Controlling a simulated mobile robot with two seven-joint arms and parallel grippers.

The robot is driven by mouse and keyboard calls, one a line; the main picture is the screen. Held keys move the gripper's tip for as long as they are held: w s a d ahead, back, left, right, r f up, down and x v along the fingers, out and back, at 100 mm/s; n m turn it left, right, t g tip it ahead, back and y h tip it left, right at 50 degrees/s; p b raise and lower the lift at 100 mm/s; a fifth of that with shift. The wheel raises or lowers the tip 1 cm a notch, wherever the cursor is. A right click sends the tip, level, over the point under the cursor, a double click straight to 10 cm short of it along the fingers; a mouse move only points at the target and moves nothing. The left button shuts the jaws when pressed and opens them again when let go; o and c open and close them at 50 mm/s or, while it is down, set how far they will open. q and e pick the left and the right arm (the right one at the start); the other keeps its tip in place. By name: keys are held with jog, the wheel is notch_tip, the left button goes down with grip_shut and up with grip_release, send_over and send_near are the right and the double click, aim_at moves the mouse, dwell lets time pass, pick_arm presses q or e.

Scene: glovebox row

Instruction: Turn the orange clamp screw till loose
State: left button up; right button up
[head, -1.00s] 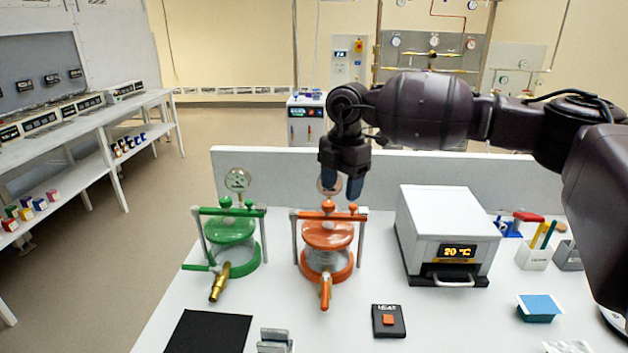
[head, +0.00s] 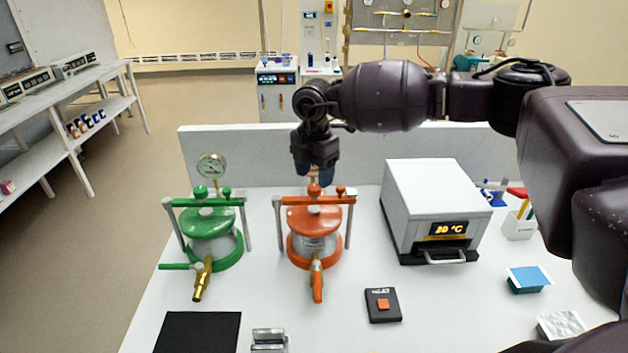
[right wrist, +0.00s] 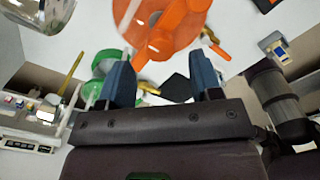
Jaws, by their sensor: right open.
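The orange clamp screw (head: 314,190) stands at the middle of the orange clamp bar (head: 327,200), over the orange-lidded vessel (head: 313,218). My right gripper (head: 314,172) points down just behind and above the screw in the head view. Its dark blue fingers are apart, with nothing seen gripped. In the right wrist view, the open fingers (right wrist: 160,68) show with the orange lid (right wrist: 182,22) and bar beyond them. Whether a finger touches the screw is unclear. My left gripper is not in view.
A green vessel (head: 212,228) with a gauge (head: 212,166) stands to the left. A white heater box (head: 425,202) stands to the right. A low grey panel (head: 255,150) runs behind. A black pad with an orange button (head: 383,305) lies in front.

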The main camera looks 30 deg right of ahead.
aim_at(314, 186)
jog(key=shift+f, duration=1.6)
jog(key=c, duration=0.9)
jog(key=shift+c, duration=0.2)
